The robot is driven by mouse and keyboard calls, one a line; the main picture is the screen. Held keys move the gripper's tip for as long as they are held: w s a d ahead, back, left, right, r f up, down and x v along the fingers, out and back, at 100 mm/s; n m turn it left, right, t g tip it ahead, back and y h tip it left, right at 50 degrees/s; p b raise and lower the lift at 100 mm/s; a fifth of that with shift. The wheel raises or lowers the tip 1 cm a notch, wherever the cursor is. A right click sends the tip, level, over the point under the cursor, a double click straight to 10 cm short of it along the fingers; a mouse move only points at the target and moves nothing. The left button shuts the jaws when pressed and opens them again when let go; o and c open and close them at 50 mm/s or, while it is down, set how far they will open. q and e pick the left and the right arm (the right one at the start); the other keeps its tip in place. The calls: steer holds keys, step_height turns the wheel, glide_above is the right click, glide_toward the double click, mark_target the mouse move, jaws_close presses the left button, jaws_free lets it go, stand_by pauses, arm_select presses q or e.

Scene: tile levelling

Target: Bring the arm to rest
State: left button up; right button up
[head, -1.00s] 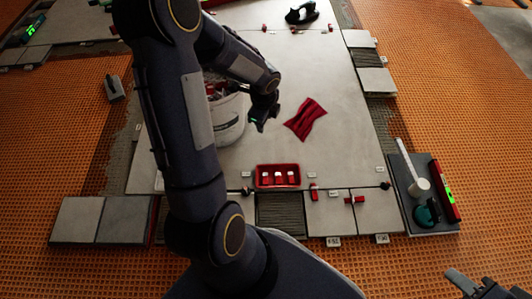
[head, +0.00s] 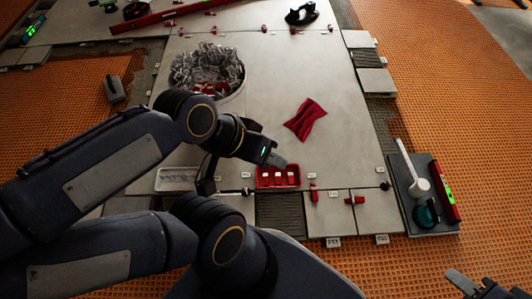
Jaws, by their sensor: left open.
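My left arm comes in from the left, bent at the elbow. Its gripper (head: 274,161) hangs at the back edge of the small red tray (head: 277,184) and partly covers it. The left gripper is open, with nothing seen in it. My right gripper (head: 472,284) shows only in part at the bottom right corner, over the orange mat; its jaw state is unclear.
A white bucket (head: 236,98) of grey clips stands behind the left arm. A white tray (head: 176,180) lies beside the arm. A red cloth (head: 305,119) lies on the large tile (head: 345,145). A board (head: 432,218) at right holds tools and a red level (head: 444,190).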

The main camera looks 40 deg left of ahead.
steer(key=shift+r, duration=0.1)
step_height(320, 180, up, 35)
steer(key=p, duration=3.4)
steer(key=shift+f+p, duration=0.2)
steer(key=shift+p, duration=0.2)
